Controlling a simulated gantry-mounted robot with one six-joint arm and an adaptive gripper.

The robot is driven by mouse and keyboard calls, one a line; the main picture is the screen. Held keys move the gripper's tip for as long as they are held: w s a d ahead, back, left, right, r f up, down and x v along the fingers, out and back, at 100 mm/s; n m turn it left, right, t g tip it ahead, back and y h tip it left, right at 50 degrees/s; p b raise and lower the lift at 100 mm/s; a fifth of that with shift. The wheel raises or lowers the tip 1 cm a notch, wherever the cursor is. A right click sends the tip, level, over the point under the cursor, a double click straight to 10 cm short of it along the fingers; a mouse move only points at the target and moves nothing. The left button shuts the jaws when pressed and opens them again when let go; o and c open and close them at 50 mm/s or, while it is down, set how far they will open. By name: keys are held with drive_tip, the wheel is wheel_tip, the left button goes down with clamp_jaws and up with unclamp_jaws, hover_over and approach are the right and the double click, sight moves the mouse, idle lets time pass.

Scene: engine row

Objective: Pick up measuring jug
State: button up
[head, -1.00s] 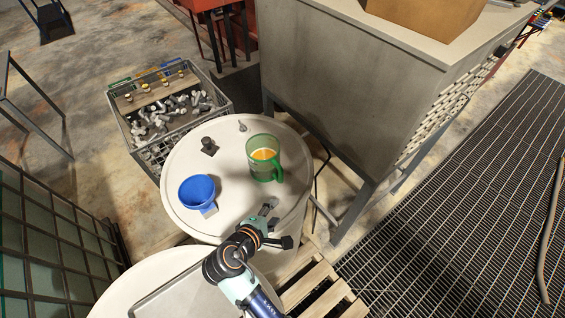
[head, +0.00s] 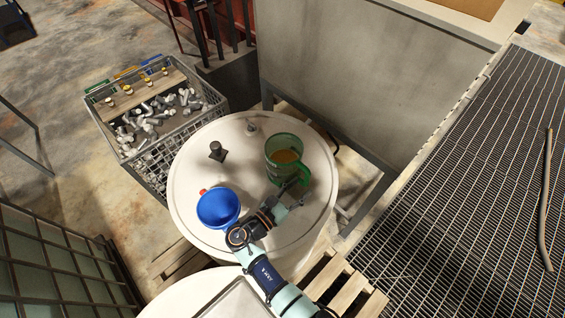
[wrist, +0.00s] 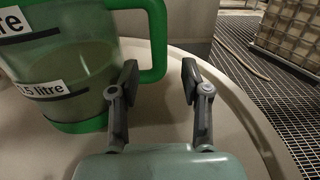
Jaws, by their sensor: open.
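The measuring jug (head: 283,157) is green and see-through, with an orange-yellow content visible from above. It stands upright on the round pale drum top (head: 190,165), right of centre. In the wrist view the jug (wrist: 75,60) fills the upper left, with litre labels and a solid green handle (wrist: 158,45) on its right. My gripper (head: 295,187) is at the handle side of the jug. In the wrist view my gripper (wrist: 155,82) is open, with the lower part of the handle between and just beyond its two fingers. The left finger is close to the jug wall; contact cannot be told.
A blue funnel-like cup (head: 218,207) stands left of my arm on the drum top. A dark cap (head: 217,151) and a small metal fitting (head: 252,129) are behind. A crate of metal parts (head: 160,115) is at the left. A grey cabinet wall (head: 340,75) rises behind.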

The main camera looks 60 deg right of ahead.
sight(306, 182)
drive_tip(key=x, duration=0.3)
drive_tip(key=shift+s+d, duration=0.1)
drive_tip(key=shift+d, duration=0.25)
clamp_jaws()
drive_tip(key=shift+r, duration=0.1)
